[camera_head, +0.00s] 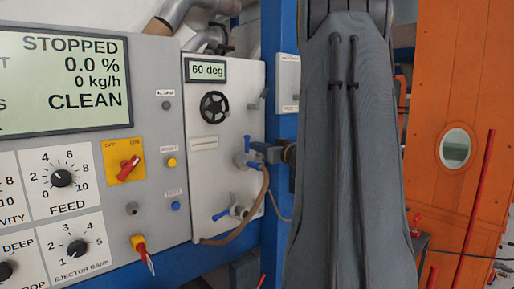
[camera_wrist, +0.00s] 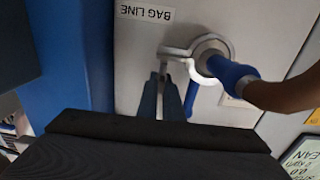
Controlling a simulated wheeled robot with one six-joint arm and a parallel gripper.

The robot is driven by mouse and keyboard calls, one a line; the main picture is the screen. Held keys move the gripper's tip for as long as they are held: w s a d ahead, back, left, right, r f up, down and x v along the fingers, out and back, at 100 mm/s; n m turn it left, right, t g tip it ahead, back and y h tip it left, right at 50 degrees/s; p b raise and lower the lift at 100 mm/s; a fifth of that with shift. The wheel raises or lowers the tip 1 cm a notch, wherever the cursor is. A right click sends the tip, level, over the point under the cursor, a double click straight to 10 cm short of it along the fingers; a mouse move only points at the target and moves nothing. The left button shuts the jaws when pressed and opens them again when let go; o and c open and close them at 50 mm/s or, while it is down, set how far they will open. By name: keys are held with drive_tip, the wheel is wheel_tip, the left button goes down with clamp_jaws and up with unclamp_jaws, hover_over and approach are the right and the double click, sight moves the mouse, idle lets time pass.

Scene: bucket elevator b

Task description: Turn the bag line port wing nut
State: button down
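In the wrist view the bag line port (camera_wrist: 212,46) carries a grey ring clamp with a lug at its left. A blue cuff (camera_wrist: 232,72) joins a brown hose to it. A narrow blue piece, which looks like the wing nut (camera_wrist: 190,98), stands beside the lug; it also shows as an upright blue piece in the head view (camera_head: 247,144). The narrow dark fingers of my gripper (camera_wrist: 160,82) reach up to the lug, right at the nut. Whether they touch or grip it is unclear. In the head view my arm hides most of the gripper.
The brown hose (camera_head: 232,240) hangs down from the port. A lower port with a blue handle (camera_head: 222,215) and a black handwheel (camera_head: 214,107) are on the same white panel. A blue post (camera_head: 279,200) stands just right of it. The control panel (camera_head: 110,180) is at left.

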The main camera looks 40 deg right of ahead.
drive_tip(key=shift+n+y+p, duration=0.3)
drive_tip(key=shift+y+p, duration=0.2)
drive_tip(key=shift+p, duration=0.1)
drive_tip(key=n+y+p, duration=0.1)
drive_tip(key=y, duration=0.1)
drive_tip(key=n+y+p, duration=0.1)
drive_tip(key=y+p, duration=0.1)
drive_tip(key=shift+d+r+n+g, duration=0.1)
drive_tip(key=shift+n+g, duration=0.2)
drive_tip(key=shift+n+g+y+p, duration=0.6)
drive_tip(key=shift+n+y, duration=0.4)
drive_tip(key=shift+y, duration=0.4)
drive_tip(key=shift+n+g+y+p, duration=0.6)
drive_tip(key=shift+n+y, duration=0.4)
drive_tip(key=shift+y, duration=0.7)
drive_tip(key=c, duration=1.9)
unclamp_jaws()
drive_tip(key=shift+s, duration=0.1)
